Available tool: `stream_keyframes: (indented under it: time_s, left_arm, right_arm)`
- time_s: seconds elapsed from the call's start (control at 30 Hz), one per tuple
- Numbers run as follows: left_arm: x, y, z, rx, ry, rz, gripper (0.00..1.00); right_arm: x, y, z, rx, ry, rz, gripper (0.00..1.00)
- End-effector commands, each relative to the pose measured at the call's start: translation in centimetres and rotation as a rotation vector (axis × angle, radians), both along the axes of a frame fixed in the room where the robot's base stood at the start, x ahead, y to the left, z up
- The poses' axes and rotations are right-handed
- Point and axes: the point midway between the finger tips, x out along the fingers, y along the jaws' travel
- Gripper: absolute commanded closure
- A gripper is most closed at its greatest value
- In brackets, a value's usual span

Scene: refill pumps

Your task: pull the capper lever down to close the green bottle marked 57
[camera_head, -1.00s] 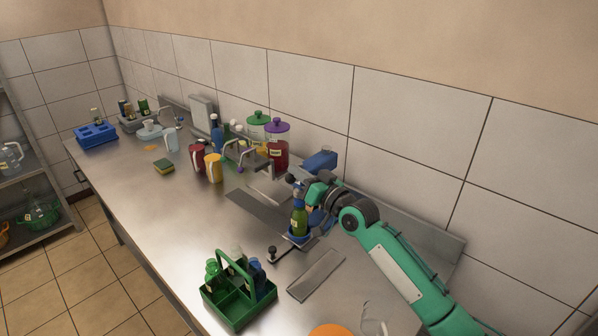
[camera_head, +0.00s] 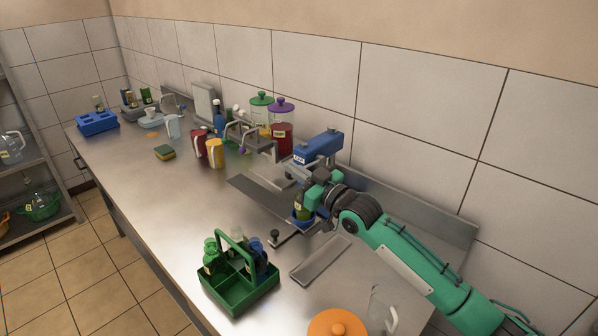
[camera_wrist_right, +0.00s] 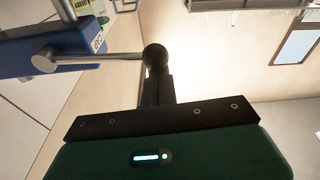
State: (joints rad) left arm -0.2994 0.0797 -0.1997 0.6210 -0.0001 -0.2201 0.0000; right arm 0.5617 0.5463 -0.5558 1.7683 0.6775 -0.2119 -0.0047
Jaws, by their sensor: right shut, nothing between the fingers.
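The capper's blue head (camera_head: 318,148) stands near the wall, with its lever rod and black ball knob (camera_wrist_right: 155,56) in the right wrist view. The green bottle (camera_head: 302,208) stands upright in the capper's blue holder (camera_head: 298,222); my gripper hides its neck, and I cannot read its number. My right gripper (camera_head: 316,184) is shut and empty in front of the capper. In the wrist view its closed fingertips (camera_wrist_right: 155,76) are right at the knob, seemingly against it; the knob is not between them. My left gripper is out of view.
A green carrier (camera_head: 212,300) with several bottles stands at the front. An orange lid (camera_head: 337,323) and a clear jug (camera_head: 380,312) are at the near edge. Red and yellow cups (camera_head: 215,153) and dispensers (camera_head: 282,140) stand farther back.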

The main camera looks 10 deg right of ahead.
Motion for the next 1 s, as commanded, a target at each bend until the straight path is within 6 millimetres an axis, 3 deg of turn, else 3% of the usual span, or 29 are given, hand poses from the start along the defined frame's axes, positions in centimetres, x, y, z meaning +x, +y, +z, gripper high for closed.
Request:
stream_keyframes:
  time_s: [0.03, 0.1, 0.4, 0.77, 1.0]
  left_arm:
    - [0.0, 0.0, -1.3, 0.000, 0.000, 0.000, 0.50]
    - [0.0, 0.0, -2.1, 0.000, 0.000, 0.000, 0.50]
    - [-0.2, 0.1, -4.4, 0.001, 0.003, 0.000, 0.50]
    - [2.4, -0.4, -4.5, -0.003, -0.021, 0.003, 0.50]
    - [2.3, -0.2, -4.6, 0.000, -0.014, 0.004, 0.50]
  right_arm:
    - [0.0, 0.0, -1.2, -0.041, -0.026, -0.001, 1.00]
    - [-0.1, 0.2, -2.1, -0.096, -0.060, 0.000, 1.00]
    - [-0.2, 0.2, -5.1, -0.312, -0.203, 0.000, 1.00]
    - [0.1, -0.2, -7.3, -0.472, -0.310, -0.001, 1.00]
    - [0.3, -0.4, -7.9, -0.512, -0.331, -0.001, 1.00]
